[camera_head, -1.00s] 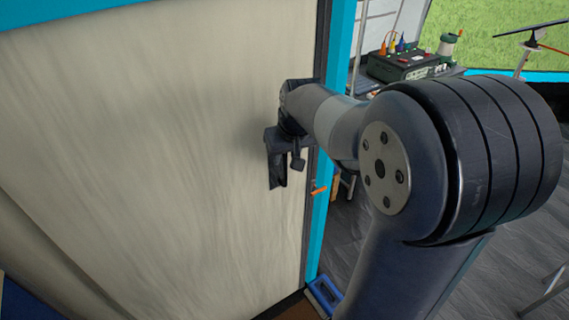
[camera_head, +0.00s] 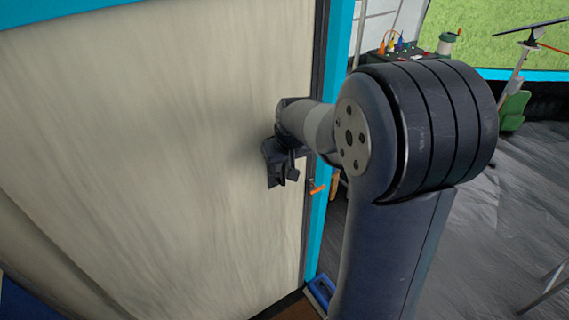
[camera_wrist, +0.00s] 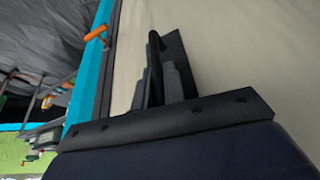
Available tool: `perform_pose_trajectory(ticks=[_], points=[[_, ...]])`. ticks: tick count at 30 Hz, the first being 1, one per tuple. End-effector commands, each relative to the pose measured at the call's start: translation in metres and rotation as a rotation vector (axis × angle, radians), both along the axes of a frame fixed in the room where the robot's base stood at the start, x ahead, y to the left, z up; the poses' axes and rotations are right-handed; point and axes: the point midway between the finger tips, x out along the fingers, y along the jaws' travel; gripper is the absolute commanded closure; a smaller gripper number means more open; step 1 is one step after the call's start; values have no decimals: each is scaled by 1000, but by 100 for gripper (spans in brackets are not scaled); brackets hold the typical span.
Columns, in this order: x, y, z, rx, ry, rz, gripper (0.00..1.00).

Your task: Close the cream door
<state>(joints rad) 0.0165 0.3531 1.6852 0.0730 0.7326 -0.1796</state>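The cream door (camera_head: 170,150) is a large pale panel that fills the left half of the head view. It also fills the right side of the wrist view (camera_wrist: 245,50). A dark strip and a bright blue border (camera_head: 337,80) run along its right edge. A small orange handle (camera_head: 318,188) is by this edge, and it shows at the upper left of the wrist view (camera_wrist: 97,33). My gripper (camera_head: 280,170) is at the door's face, left of the handle. Its dark fingers (camera_wrist: 160,65) point along the panel; their opening and any contact are unclear.
Right of the blue border, a bench with a dark green case (camera_head: 400,55) and coloured items stands at the back. A green chair (camera_head: 513,110) is at the far right. Grey floor (camera_head: 475,235) lies open at the right. A blue object (camera_head: 322,290) lies by the door's lower corner.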

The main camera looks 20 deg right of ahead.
Motion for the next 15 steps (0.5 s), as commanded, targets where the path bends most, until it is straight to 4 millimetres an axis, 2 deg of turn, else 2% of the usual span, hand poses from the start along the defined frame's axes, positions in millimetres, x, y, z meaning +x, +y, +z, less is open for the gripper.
perform_pose_trajectory(ticks=[3,15], points=[[0,0,0,0,0,0,100],[0,0,0,0,0,0,100]])
